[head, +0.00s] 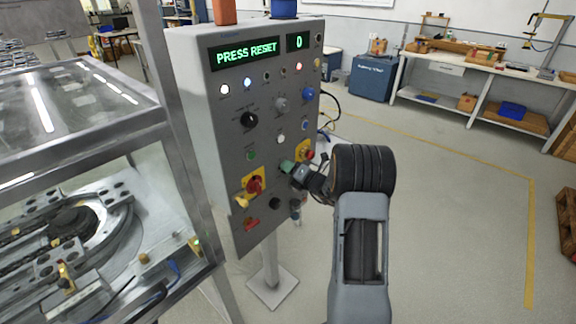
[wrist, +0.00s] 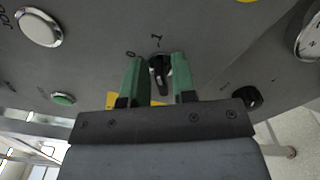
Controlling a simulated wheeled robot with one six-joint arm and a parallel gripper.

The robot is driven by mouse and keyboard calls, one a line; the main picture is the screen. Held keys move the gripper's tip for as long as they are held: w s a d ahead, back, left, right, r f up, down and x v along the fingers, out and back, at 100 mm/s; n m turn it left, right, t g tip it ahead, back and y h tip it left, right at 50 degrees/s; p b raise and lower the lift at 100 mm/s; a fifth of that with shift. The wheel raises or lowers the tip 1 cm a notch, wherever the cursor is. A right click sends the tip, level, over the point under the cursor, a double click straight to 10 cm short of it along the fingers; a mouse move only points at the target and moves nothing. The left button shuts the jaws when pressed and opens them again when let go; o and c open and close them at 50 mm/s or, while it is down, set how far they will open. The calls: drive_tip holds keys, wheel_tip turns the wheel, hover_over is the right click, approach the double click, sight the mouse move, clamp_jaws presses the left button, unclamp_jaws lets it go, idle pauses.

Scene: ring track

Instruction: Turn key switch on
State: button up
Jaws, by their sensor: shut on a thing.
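The key switch (wrist: 160,72) is a small black switch in a round metal collar, on the grey control panel (head: 222,160). In the wrist view it sits between the two green fingers of my gripper (wrist: 158,80), with a "0" mark at its upper left and a "1" mark above it. My gripper is shut on it, though the fingertips' exact contact is hard to see. In the head view my gripper (head: 288,168) meets the lower middle of the panel and hides the switch. The exact angle of the key is unclear.
The panel display (head: 248,53) reads "PRESS RESET" and "0". A red rotary handle on a yellow plate (head: 253,185) is left of my gripper; a red button (head: 307,155) is close on its right. A glazed machine enclosure (head: 75,110) stands left.

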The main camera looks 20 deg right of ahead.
drive_tip(key=shift+f+m, duration=0.15)
drive_tip(key=shift+m, duration=0.35)
drive_tip(key=o, duration=0.6)
drive_tip(key=b+v, duration=0.1)
drive_tip(key=v, duration=1.3)
drive_tip(key=shift+n, duration=0.3)
